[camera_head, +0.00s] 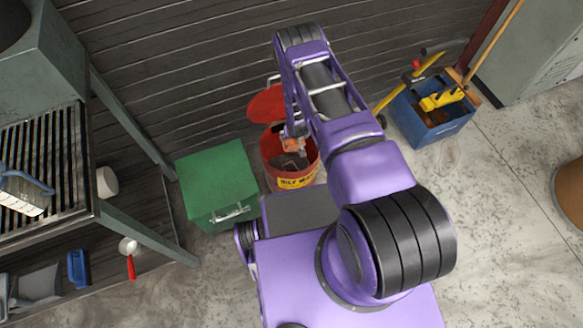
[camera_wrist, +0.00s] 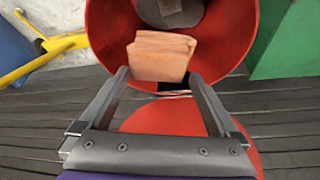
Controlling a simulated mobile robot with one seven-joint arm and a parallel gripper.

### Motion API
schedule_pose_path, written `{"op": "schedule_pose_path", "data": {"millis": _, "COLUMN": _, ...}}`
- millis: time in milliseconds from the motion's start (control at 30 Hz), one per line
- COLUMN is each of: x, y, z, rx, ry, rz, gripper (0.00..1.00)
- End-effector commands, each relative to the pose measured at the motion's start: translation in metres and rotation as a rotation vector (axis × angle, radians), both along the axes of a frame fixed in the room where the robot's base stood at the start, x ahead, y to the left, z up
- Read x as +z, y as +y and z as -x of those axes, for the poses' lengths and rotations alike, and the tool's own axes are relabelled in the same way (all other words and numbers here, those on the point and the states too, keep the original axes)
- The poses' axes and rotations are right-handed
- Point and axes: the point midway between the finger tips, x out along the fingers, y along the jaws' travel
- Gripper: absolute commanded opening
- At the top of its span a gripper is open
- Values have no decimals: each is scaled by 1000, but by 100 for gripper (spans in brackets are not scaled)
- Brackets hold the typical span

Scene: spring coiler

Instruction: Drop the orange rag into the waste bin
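The orange rag (camera_wrist: 162,55) is a folded, flat-sided piece. It sits between the fingertips of my gripper (camera_wrist: 160,76), and its sides seem to touch both fingers. The red waste bin (camera_wrist: 228,35) is round, with its mouth behind the rag in the wrist view. In the head view my gripper (camera_head: 294,132) points down over the open bin (camera_head: 291,178), and the rag (camera_head: 294,144) shows as a small orange patch at the mouth. My arm partly hides the gripper there. The bin's red lid (camera_head: 266,104) stands open at the back.
A green box (camera_head: 217,180) stands close left of the bin. A blue toolbox (camera_head: 432,122) with yellow-handled tools is to the right. A slatted metal table (camera_head: 45,160) is at the left, and a dark slatted wall (camera_head: 180,60) stands behind. Grey items lie inside the bin.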

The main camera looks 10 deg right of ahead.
Motion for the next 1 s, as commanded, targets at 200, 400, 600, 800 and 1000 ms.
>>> {"op": "schedule_pose_path", "data": {"millis": 200, "x": 0, "y": 0, "z": 0, "rx": 0, "ry": 0, "rz": 0, "gripper": 100}}
{"op": "schedule_pose_path", "data": {"millis": 400, "x": 14, "y": 0, "z": 4, "rx": 0, "ry": 1, "rz": 0, "gripper": 100}}
{"op": "schedule_pose_path", "data": {"millis": 600, "x": 55, "y": 2, "z": 20, "rx": -1, "ry": 0, "rz": 0, "gripper": 100}}
{"op": "schedule_pose_path", "data": {"millis": 800, "x": 101, "y": 3, "z": 40, "rx": 0, "ry": 0, "rz": 0, "gripper": 100}}
{"op": "schedule_pose_path", "data": {"millis": 1000, "x": 138, "y": 4, "z": 56, "rx": -1, "ry": 0, "rz": 0, "gripper": 100}}
